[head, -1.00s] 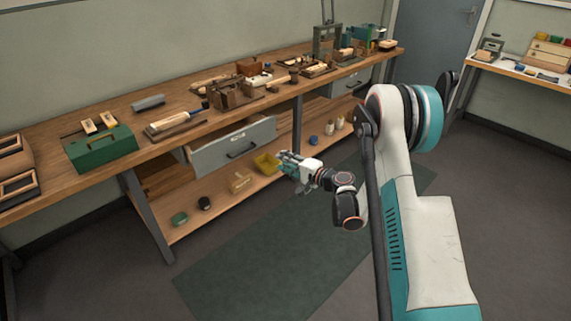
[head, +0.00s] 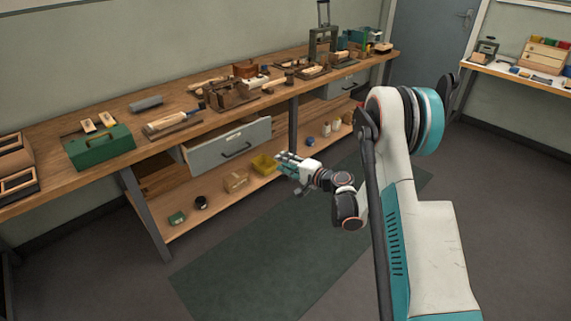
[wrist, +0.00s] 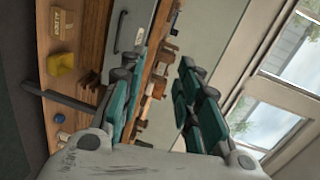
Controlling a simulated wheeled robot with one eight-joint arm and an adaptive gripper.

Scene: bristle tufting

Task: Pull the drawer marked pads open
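A grey drawer (head: 232,145) under the workbench stands pulled partly out. It has a dark bar handle (head: 237,150) and a small label too small to read. A second grey drawer (head: 348,84) sits farther right under the bench; its label is also unreadable. My gripper (head: 283,164) is right of and below the nearer drawer's front, apart from its handle. In the wrist view my gripper (wrist: 156,68) has its teal fingers spread with nothing between them. A grey drawer front (wrist: 126,30) with a handle shows beyond the left finger.
The lower shelf holds a yellow bin (head: 264,164), a cardboard box (head: 235,181) and small jars. A dark bench leg (head: 293,125) stands between the drawers. A green mat (head: 265,260) covers open floor.

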